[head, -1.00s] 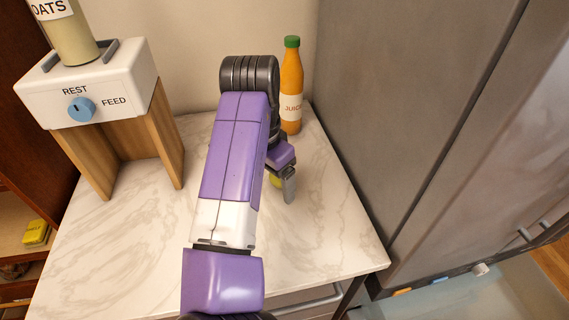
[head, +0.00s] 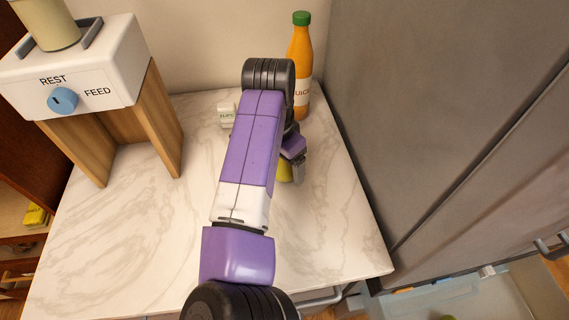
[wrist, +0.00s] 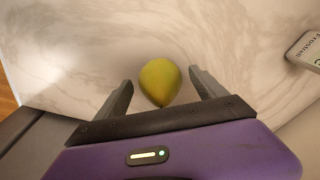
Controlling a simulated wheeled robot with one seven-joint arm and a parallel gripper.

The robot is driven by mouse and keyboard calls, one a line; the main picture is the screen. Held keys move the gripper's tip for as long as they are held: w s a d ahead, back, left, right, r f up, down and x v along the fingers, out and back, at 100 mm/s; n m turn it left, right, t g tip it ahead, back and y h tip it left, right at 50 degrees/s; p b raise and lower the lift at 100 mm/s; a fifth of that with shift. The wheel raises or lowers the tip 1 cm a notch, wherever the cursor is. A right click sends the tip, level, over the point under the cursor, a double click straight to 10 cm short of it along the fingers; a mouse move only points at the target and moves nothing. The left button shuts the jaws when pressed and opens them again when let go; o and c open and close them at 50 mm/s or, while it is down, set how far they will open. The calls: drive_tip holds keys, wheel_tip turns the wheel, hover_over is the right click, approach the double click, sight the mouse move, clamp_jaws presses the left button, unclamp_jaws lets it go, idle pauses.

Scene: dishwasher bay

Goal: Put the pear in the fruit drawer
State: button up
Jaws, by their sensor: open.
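The pear (wrist: 160,82) is yellow-green and sits on the marble counter in the wrist view. My gripper (wrist: 161,79) is open, with one finger on each side of the pear and a visible gap at both sides. In the head view, a small part of the pear (head: 284,172) shows beside my gripper (head: 292,176); my arm hides the rest. A pale blue translucent drawer (head: 405,306) stands pulled out low at the right, below the grey cabinet front, with a small green item (head: 447,318) at the picture's bottom edge. I cannot tell what that item is.
A juice bottle (head: 300,75) stands at the back of the counter (head: 335,240). A small white box (head: 227,115) is left of my arm. An oats dispenser (head: 75,70) on wooden legs stands at the left. The tall grey front (head: 420,110) borders the counter's right.

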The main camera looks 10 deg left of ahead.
drive_tip(key=shift+w+d+f, duration=0.1)
drive_tip(key=shift+f, duration=0.85)
drive_tip(key=c, duration=1.7)
drive_tip(key=shift+r, duration=0.15)
wheel_tip(320, 180, up, 20)
drive_tip(key=shift+f+b, duration=0.1)
drive_tip(key=shift+b, duration=0.35)
